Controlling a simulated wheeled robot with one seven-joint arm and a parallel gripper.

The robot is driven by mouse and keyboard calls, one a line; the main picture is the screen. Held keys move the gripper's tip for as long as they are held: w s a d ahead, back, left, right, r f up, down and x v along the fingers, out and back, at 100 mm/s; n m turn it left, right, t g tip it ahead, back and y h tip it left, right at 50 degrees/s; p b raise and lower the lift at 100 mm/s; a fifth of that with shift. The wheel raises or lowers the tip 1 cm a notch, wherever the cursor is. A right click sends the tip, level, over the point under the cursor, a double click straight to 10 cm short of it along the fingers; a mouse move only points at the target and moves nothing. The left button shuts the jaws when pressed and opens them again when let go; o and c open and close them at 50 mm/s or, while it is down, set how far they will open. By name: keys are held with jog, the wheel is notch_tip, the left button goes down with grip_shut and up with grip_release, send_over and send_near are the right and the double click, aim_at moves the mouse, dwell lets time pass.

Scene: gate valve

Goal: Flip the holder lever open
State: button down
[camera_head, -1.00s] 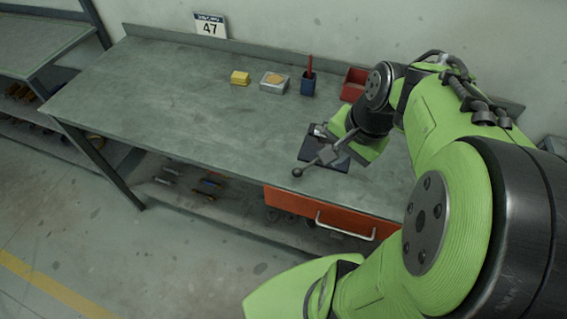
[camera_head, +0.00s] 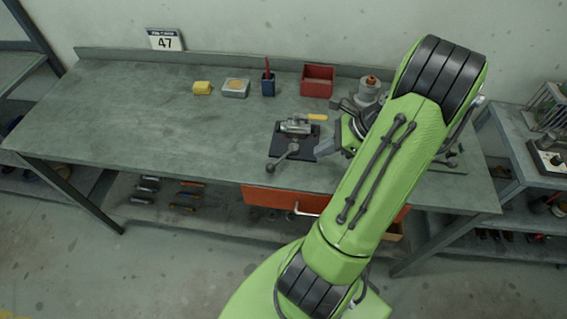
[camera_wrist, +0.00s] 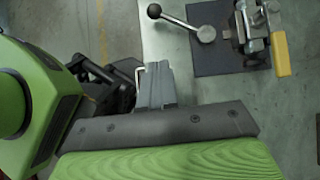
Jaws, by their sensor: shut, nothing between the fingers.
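The holder (camera_head: 297,126) is a metal clamp on a dark base plate (camera_head: 283,150). A yellow-handled lever (camera_head: 317,117) points right from its top in the head view. A second lever, grey with a dark ball end (camera_head: 270,168), slants toward the front edge of the bench. In the wrist view the clamp (camera_wrist: 254,25), yellow handle (camera_wrist: 281,55) and ball-ended lever (camera_wrist: 154,11) are at the top right. My gripper (camera_head: 322,149) is shut and empty, just right of the plate. Its grey fingers (camera_wrist: 155,82) show apart from both levers in the wrist view.
A red bin (camera_head: 317,80), blue pen cup (camera_head: 268,84), grey box (camera_head: 235,88) and yellow block (camera_head: 202,88) stand along the back. A grey cylindrical part (camera_head: 368,90) stands behind my arm. The bench (camera_head: 150,115) is clear on the left. An orange drawer (camera_head: 270,196) hangs below.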

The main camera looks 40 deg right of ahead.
jog(key=b, duration=0.3)
send_near(283, 157)
jog(key=a+f, duration=0.1)
jog(key=s+a+f, duration=0.1)
jog(key=f, duration=0.1)
jog(key=a+f, duration=0.1)
jog(key=a, duration=0.1)
jog(key=shift+s+f, duration=0.2)
jog(key=shift+s, duration=0.15)
jog(key=w+a, duration=0.2)
jog(key=w, duration=0.1)
jog(key=shift+w+a+f, duration=0.15)
jog(key=shift+a+f, duration=0.15)
jog(key=shift+f, duration=0.1)
